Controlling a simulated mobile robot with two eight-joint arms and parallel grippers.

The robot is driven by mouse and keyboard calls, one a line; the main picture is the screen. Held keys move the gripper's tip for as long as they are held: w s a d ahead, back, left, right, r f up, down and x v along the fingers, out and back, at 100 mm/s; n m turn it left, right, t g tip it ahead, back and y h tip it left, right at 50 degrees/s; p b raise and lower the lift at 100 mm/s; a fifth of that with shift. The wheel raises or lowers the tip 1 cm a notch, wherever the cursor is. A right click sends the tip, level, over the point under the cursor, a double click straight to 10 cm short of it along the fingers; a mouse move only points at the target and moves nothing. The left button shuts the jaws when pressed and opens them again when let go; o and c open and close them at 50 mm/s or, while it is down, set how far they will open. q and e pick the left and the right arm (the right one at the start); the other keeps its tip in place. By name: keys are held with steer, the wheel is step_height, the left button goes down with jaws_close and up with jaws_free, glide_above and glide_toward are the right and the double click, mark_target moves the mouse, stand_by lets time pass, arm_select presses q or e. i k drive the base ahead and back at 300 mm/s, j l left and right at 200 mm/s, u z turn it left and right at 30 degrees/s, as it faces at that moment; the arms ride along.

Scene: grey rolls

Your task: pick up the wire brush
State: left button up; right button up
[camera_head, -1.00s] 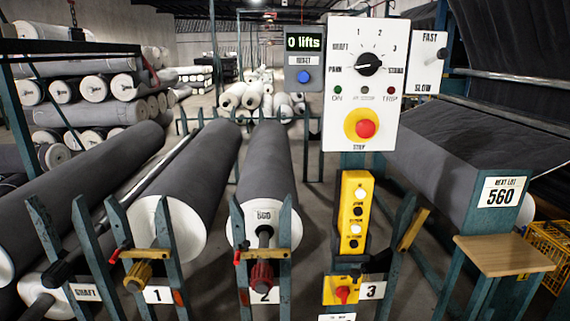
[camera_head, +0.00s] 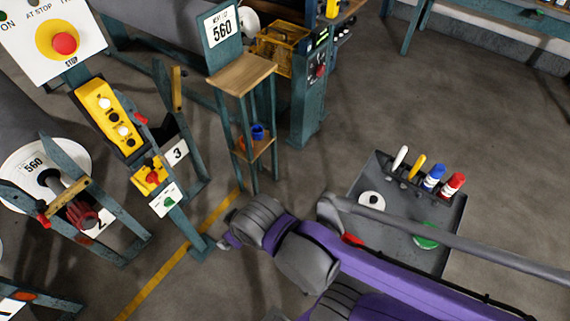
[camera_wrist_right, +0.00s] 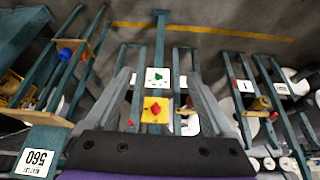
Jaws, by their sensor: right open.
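I cannot make out a wire brush for certain in either view. A grey tray (camera_head: 452,228) at the right of the head view holds several upright handled or capped items, a white roll (camera_head: 371,200), a green item (camera_head: 426,240) and a red item (camera_head: 352,239), partly hidden by my arm. My right gripper (camera_wrist_right: 160,76) is open and empty in the wrist view, its two grey fingers spread. In the head view it is at the end of my purple right arm, left of the tray and apart from it. My left gripper is not in view.
A teal stand with a wooden top (camera_head: 242,76) has blue and orange items on its lower shelf. Roll stands and a yellow button box (camera_head: 110,110) are at the left. A yellow crate (camera_head: 282,50) stands behind. Floor (camera_head: 345,120) is clear between stand and tray.

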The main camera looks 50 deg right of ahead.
mark_target(347, 237)
steer(key=z, duration=2.9)
